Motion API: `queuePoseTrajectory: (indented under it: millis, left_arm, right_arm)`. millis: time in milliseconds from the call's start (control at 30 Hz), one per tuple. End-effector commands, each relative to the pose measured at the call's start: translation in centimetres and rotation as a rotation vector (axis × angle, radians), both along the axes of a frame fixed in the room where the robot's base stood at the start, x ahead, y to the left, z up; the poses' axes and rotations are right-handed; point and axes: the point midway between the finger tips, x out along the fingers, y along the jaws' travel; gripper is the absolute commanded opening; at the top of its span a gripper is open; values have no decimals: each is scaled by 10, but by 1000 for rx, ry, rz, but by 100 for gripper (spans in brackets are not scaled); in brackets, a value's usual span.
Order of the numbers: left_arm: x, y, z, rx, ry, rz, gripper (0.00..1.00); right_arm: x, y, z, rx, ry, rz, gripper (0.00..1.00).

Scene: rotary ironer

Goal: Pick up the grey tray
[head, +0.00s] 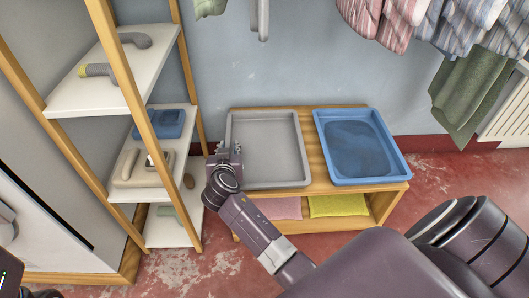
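The grey tray (270,142) lies flat on the left part of a low wooden bench. It looks empty. My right gripper (228,149) is at the tray's left rim, with its fingers pointing away from me. The fingers look apart, one on each side of the rim, and I cannot see them pressing on it. The gripper hides a short part of that rim. My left gripper is not visible.
A blue tray (399,155) with a dark blue inside stands right of the grey one on the wooden bench (318,168). Pink and yellow-green cloths (338,206) lie below. A shelf rack (170,187) stands close on the left. Clothes hang upper right.

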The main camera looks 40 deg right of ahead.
Motion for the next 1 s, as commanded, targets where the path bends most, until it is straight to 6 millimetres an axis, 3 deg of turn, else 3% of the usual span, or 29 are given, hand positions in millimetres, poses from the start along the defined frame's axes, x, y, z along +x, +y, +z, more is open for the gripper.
queuePoseTrajectory:
  millis: [233,467,1000]
  left_arm:
    - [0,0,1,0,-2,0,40]
    - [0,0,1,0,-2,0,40]
    - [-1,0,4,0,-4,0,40]
  right_arm:
    - [1,-1,0,0,0,0,23]
    - [1,-1,0,0,0,0,0]
    - [2,-1,5,-1,-2,1,0]
